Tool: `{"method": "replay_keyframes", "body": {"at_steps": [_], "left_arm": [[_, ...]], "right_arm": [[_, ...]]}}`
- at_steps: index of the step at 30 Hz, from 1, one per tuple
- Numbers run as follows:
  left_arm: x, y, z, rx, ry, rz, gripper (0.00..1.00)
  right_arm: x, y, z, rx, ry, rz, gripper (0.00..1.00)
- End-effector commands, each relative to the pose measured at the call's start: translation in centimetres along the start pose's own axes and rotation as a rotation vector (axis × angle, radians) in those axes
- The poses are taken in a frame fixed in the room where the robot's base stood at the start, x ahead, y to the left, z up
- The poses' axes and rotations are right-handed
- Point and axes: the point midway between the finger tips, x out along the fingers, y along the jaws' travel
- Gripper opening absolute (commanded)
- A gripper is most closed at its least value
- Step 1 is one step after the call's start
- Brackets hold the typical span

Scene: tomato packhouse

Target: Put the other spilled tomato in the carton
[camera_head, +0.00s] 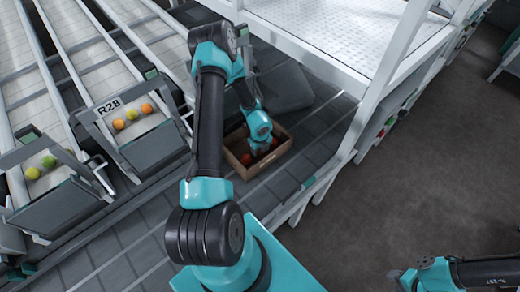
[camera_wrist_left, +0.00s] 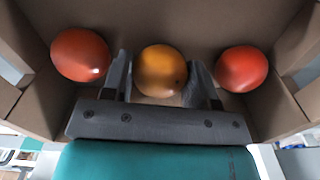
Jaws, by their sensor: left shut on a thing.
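The brown carton (camera_head: 268,171) stands open on the dark conveyor, and its walls surround my left gripper in the left wrist view (camera_wrist_left: 200,15). My left gripper (camera_head: 260,150) reaches down into it. In the left wrist view the fingers (camera_wrist_left: 161,84) are shut on an orange tomato (camera_wrist_left: 161,70). A red tomato (camera_wrist_left: 80,55) lies in the carton to the left of the fingers, and another red tomato (camera_wrist_left: 241,68) lies to the right. Whether the held tomato touches the carton floor I cannot tell. Part of my right arm shows at the bottom right; its gripper is out of frame.
Sorting lanes on the left end in grey chutes holding tomatoes, one chute marked R28 (camera_head: 130,118). A dark grey slab-like thing (camera_head: 285,88) lies behind the carton. A white metal frame (camera_head: 375,85) rises to the right, with open floor beyond.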

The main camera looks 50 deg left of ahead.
Motion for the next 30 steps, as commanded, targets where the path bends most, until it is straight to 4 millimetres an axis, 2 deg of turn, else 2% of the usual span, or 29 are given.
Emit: {"method": "replay_keyframes", "body": {"at_steps": [29, 30], "left_arm": [[1.1, 0.0, 0.0, 0.0, 0.0, 0.0, 0.42], [1.1, 0.0, 0.0, 0.0, 0.0, 0.0, 0.55]], "right_arm": [[0.0, 0.0, 0.0, 0.0, 0.0, 0.0, 0.38], [0.0, 0.0, 0.0, 0.0, 0.0, 0.0, 0.38]]}}
